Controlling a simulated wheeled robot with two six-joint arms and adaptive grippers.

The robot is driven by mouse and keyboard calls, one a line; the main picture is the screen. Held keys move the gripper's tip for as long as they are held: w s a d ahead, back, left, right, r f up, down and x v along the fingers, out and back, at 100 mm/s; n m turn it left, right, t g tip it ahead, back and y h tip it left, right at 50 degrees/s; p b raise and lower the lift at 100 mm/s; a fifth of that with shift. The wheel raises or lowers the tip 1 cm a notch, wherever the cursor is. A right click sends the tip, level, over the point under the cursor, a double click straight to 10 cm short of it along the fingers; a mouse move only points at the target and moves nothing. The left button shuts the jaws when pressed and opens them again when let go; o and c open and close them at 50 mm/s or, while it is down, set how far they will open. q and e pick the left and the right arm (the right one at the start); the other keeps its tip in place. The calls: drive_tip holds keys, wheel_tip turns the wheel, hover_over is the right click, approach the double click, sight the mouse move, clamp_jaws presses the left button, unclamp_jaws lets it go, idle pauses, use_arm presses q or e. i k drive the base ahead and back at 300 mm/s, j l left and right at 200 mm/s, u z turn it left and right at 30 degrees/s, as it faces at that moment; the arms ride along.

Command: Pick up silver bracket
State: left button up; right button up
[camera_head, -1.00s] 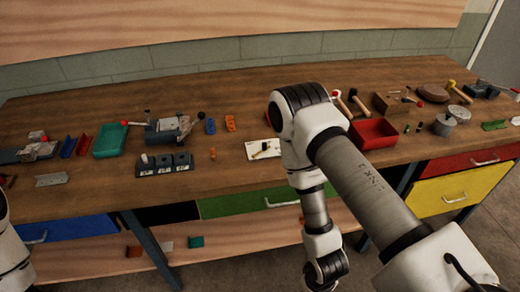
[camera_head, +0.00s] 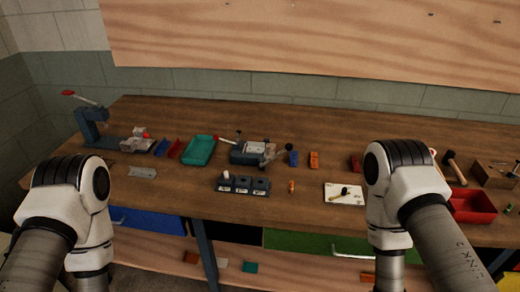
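A flat, silver-grey bracket (camera_head: 142,172) lies on the left part of the wooden workbench (camera_head: 330,131), near its front edge. It is apart from the other items. My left arm comes in at the lower left, with its bent joint just left of and in front of the bracket. My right arm comes in at the lower right, over the bench's front edge. Neither gripper shows; both arms run down out of the picture. Nothing is in contact with the bracket.
A blue press (camera_head: 90,127) stands at the back left. Beside it are a teal tray (camera_head: 199,150), a grey vise (camera_head: 252,152), a black block with slots (camera_head: 243,186) and a white card (camera_head: 344,194). A red bin (camera_head: 472,206) is at right. The bench around the bracket is clear.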

sight(255, 147)
drive_tip(key=l+z, duration=0.3)
drive_tip(key=i+l+z, duration=0.15)
drive_tip(key=l+z, duration=0.15)
drive_tip(key=i+l+z, duration=0.1)
drive_tip(key=l+z, duration=0.2)
